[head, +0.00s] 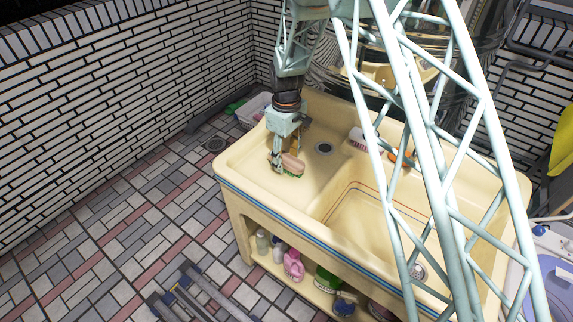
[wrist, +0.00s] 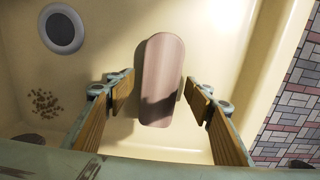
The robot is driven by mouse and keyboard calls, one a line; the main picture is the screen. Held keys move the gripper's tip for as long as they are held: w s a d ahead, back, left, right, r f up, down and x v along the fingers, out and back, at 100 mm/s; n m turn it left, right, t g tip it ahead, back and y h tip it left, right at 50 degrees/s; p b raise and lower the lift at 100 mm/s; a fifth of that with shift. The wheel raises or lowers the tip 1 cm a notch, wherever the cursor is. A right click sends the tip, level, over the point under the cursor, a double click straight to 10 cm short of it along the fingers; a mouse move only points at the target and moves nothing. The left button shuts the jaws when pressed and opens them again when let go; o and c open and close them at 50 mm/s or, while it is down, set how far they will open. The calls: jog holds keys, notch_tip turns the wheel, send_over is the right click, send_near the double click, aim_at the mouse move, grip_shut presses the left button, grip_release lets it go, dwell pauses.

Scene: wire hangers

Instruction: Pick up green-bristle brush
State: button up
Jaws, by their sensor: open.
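The brush (head: 291,163) has a pinkish-brown back and green bristles along its lower edge. It rests in the shallow left basin of the cream sink (head: 240,168). In the wrist view the brush (wrist: 160,80) shows its smooth back, with the bristles hidden underneath. My gripper (head: 280,158) is low over the basin, at the brush. In the wrist view my gripper (wrist: 160,90) is open, with one wooden-faced finger on each side of the brush's lower half. Gaps show between both fingers and the brush.
A round drain (head: 323,148) lies right of the brush. A deeper basin (head: 375,215) is beyond a divider. The sink's raised rim (wrist: 265,75) runs close to the right finger.

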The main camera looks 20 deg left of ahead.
aim_at(287, 159)
jog(key=shift+f, duration=0.2)
dwell(0.5)
jog(key=c, duration=1)
jog(key=shift+r, duration=0.1)
jog(key=shift+r+p, duration=0.35)
jog(key=shift+r, duration=1.25)
jog(key=shift+s+r, duration=0.15)
jog(key=s+d, duration=0.2)
jog(key=s, duration=0.2)
jog(key=s+d+r, duration=0.1)
jog(key=s+d, duration=0.2)
jog(key=s, duration=0.2)
jog(key=s+d+p, duration=0.1)
jog(key=s+d, duration=0.2)
jog(key=s, duration=0.1)
jog(key=shift+s+d+r, duration=0.15)
jog(key=shift+s, duration=0.05)
